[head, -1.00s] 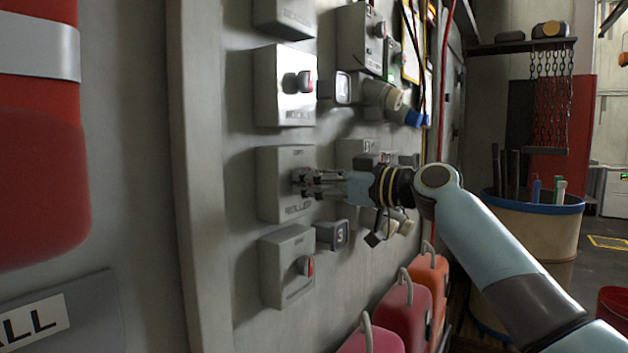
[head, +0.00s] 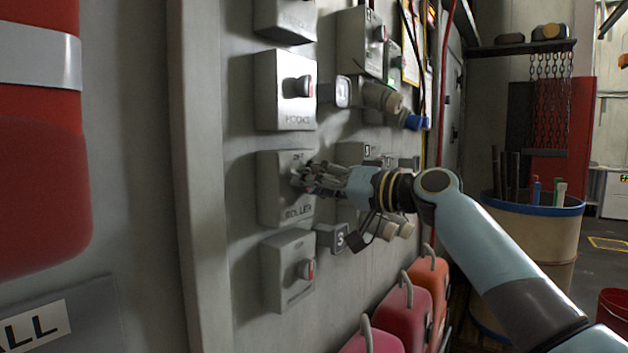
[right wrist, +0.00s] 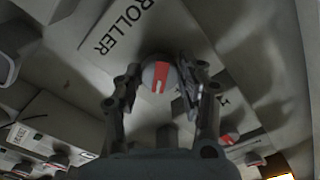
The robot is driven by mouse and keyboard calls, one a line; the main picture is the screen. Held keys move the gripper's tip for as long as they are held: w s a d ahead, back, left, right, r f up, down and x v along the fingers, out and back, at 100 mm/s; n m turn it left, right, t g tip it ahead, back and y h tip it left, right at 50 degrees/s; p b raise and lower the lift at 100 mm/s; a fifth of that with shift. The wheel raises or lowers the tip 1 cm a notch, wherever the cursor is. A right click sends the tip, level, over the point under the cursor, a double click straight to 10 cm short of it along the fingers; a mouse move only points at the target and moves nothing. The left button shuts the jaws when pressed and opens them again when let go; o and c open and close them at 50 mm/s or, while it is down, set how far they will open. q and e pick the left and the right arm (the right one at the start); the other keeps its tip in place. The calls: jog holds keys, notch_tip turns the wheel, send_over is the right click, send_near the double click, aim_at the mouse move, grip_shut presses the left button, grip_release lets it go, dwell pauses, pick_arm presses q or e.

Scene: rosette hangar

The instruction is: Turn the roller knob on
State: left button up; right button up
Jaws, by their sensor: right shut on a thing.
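The roller box (head: 272,190) is a grey box on the wall, with "ROLLER" printed along its lower edge. My right gripper (head: 302,178) reaches it from the right and is shut on its knob, which it mostly hides in the head view. In the right wrist view the roller knob (right wrist: 160,76) is round and grey with a red pointer stripe, and it sits between the two fingers of my right gripper (right wrist: 163,88). The word "ROLLER" shows on the box face (right wrist: 100,30) beside it. My left gripper is not in view.
A similar box with a knob is above (head: 275,90), and another is below (head: 275,270). Plugs and sockets (head: 385,100) stick out of the wall close to my right arm. Red and orange canisters (head: 400,310) stand below. A drum (head: 540,230) stands at the right.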

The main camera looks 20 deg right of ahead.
jog(key=shift+m+p, duration=1.7)
jog(key=shift+m, duration=2.1)
jog(key=o, duration=1.2)
jog(key=shift+s+d, duration=0.1)
